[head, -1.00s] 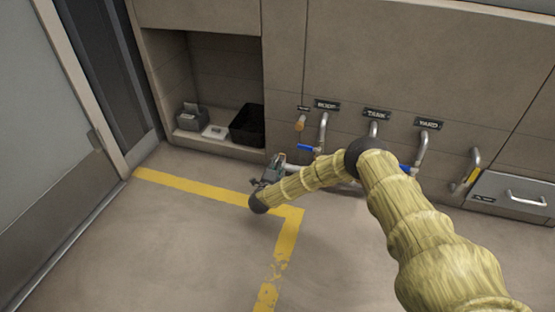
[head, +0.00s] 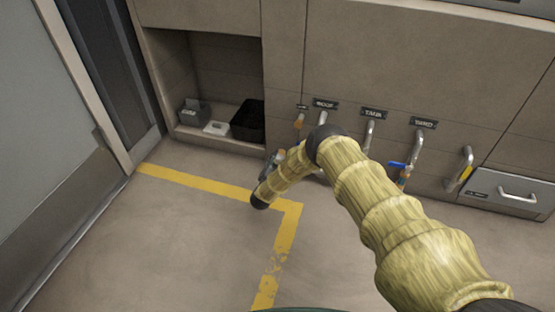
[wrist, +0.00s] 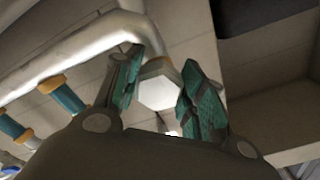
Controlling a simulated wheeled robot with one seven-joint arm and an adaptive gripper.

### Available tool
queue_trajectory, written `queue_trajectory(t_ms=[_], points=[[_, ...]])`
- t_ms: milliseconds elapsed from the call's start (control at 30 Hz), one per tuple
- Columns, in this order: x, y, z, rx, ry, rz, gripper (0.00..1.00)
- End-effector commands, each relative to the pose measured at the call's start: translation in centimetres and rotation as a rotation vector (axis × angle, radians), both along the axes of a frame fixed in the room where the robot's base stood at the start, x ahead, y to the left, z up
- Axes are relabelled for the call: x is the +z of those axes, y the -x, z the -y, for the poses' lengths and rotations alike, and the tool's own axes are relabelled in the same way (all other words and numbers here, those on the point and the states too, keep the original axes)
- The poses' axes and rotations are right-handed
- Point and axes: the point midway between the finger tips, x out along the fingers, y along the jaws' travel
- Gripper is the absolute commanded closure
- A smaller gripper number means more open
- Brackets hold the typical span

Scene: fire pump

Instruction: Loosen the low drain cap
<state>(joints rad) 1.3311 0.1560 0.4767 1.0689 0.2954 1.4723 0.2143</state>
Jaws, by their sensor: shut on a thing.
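In the wrist view the low drain cap (wrist: 158,92) is a pale hexagonal piece at the lower end of a silver pipe (wrist: 85,45). My gripper (wrist: 160,82) has one teal-padded finger on each side of the cap and is shut on it. In the head view my gripper (head: 272,162) is low by the wall, left of the pipe row, and mostly hidden by my own arm. The cap cannot be made out there.
A recess at left holds a black bin (head: 248,121) and a grey box (head: 194,112). Labelled pipes, one with a blue lever (head: 397,165), line the wall, with a drawer (head: 514,192) at right. The floor with a yellow line (head: 205,184) is open.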

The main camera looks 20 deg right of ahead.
Motion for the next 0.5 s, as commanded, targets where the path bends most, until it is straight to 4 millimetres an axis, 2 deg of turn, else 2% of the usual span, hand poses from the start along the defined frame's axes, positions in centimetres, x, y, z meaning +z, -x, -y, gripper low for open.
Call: queue_trajectory(t_ms=[500], points=[[-0.20,0.20,0.10,0.001,0.388,-0.264,0.84]])
